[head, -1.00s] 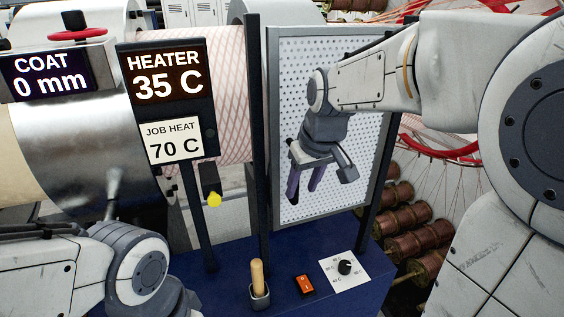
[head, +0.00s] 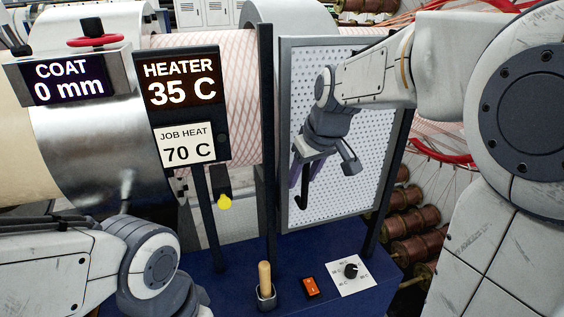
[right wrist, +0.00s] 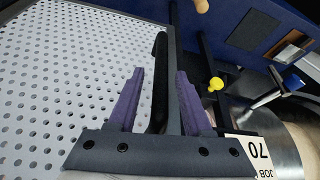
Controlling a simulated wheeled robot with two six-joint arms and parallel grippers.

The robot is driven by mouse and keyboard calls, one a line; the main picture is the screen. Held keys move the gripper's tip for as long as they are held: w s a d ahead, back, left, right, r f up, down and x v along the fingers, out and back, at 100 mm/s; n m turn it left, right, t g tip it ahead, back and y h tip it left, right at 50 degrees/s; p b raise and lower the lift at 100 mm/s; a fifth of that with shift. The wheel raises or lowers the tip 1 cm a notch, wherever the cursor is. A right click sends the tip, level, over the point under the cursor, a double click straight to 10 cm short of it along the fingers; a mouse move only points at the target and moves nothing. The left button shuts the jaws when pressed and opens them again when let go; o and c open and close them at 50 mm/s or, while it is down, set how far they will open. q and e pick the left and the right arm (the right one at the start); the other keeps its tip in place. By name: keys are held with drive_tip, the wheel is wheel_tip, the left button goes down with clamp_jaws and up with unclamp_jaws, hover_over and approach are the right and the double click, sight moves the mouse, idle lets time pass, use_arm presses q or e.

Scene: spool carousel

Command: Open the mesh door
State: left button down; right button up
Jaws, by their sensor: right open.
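The mesh door (head: 345,125) is a perforated light panel in a grey frame. It stands upright across its opening and looks closed. My right gripper (head: 300,180) is open at the left part of the door. A black bar handle (head: 304,190) shows at its fingers. In the right wrist view, the handle (right wrist: 160,85) lies between the two purple fingers of the gripper (right wrist: 159,75), with visible gaps. The door's frame edge runs close by the handle. Only my left arm's wrist shows at lower left; its gripper is out of view.
Left of the door stand a dark post (head: 266,140), the heater display (head: 182,85) reading 35 C and a job heat card (head: 187,146) reading 70 C. Copper spools (head: 415,220) are at right.

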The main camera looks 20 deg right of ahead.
drive_tip(key=shift+w+f, duration=0.2)
drive_tip(key=shift+f, duration=0.3)
drive_tip(key=shift+c, duration=0.3)
clamp_jaws()
idle(0.9)
